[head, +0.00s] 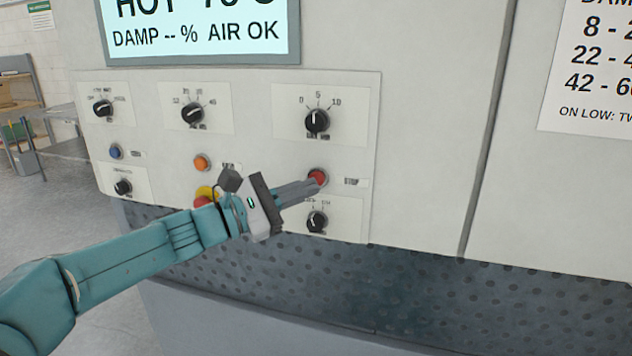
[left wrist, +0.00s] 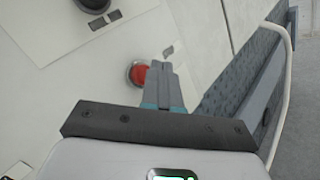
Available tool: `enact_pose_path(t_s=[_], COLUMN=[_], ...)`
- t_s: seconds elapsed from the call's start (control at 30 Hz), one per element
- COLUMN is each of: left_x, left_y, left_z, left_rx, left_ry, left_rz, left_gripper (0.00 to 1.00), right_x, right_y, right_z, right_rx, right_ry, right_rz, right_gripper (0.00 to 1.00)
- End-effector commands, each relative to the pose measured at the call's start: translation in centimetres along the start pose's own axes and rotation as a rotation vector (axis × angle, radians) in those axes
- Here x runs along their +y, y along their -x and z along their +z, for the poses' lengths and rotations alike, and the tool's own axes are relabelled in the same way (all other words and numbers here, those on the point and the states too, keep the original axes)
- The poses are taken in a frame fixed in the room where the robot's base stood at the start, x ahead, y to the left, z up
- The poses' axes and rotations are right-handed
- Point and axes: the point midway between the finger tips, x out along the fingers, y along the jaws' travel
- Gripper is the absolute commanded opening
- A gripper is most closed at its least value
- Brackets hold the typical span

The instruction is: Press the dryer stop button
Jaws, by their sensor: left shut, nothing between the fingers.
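The red stop button (head: 318,176) sits on the control panel (head: 255,85), left of a small label reading STOP. My left gripper (head: 317,188) comes in from the left, shut and empty, its fingertips at the lower edge of the button in the head view. In the left wrist view the red button (left wrist: 138,73) shows just left of my shut fingertips (left wrist: 158,66), which overlap its right edge. I cannot tell whether the tips touch it. My right gripper is in neither view.
Black knobs surround the button: one above (head: 317,121), one below (head: 317,221). An orange button (head: 202,162) and a blue button (head: 116,151) sit to the left. A red-and-yellow button (head: 203,201) is partly behind my gripper. A display (head: 200,35) is above.

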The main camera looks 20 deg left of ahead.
Motion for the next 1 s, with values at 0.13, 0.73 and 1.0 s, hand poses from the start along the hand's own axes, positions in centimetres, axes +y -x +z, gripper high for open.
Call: enact_pose_path(t_s=[0.13, 0.73, 1.0], left_x=[-0.9, -2.5, -2.5], left_y=[1.0, 3.3, 3.3], left_z=[0.5, 2.4, 2.4], left_rx=[-0.001, 0.0, 0.0], left_ry=[-0.001, 0.0, 0.0], left_rz=[0.001, 0.0, 0.0], left_gripper=[0.0, 0.0, 0.0], right_x=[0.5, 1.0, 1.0], right_y=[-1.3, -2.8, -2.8], right_z=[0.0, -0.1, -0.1], right_rx=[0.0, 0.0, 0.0], right_ry=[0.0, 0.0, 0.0], right_rz=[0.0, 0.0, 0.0], right_gripper=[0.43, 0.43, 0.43])
